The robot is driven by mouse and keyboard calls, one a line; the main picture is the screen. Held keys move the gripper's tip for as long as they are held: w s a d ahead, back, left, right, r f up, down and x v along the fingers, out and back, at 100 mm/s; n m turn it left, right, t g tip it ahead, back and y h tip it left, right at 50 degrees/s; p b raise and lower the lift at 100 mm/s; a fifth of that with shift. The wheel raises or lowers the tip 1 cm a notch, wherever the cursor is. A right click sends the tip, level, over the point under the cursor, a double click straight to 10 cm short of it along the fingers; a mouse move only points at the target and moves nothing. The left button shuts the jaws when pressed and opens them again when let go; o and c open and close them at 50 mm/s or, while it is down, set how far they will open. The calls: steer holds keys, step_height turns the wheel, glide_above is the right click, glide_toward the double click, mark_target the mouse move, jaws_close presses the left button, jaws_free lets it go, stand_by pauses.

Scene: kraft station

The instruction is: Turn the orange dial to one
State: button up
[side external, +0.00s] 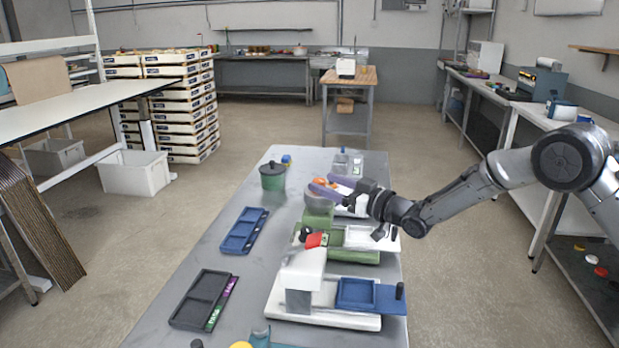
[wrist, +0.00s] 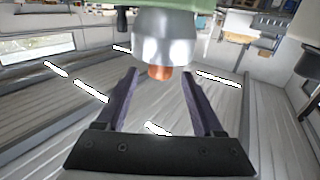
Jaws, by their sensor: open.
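The orange dial (side external: 322,183) shows as a small orange patch between the purple fingers of my gripper (side external: 330,188) in the side view. In the wrist view, an orange-copper tip (wrist: 159,72) sits under a silver round body (wrist: 165,40), which hangs from a pale green part at the top edge. My gripper (wrist: 160,76) is open there, one finger on each side of the orange tip, with visible gaps. I cannot make out any numbers or pointer on the dial. The green machine (side external: 318,222) stands below my gripper in the side view.
A white machine with a blue tray (side external: 357,293) stands nearer on the grey table (side external: 185,318). A blue tray (side external: 243,230) and a black tray (side external: 199,300) lie to the left. A dark green pot (side external: 272,177) stands at the back. The table's left strip has free room.

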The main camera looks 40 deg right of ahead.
steer(key=x, duration=0.5)
steer(key=shift+w+a, duration=0.1)
steer(key=shift+w, duration=0.3)
jaws_close()
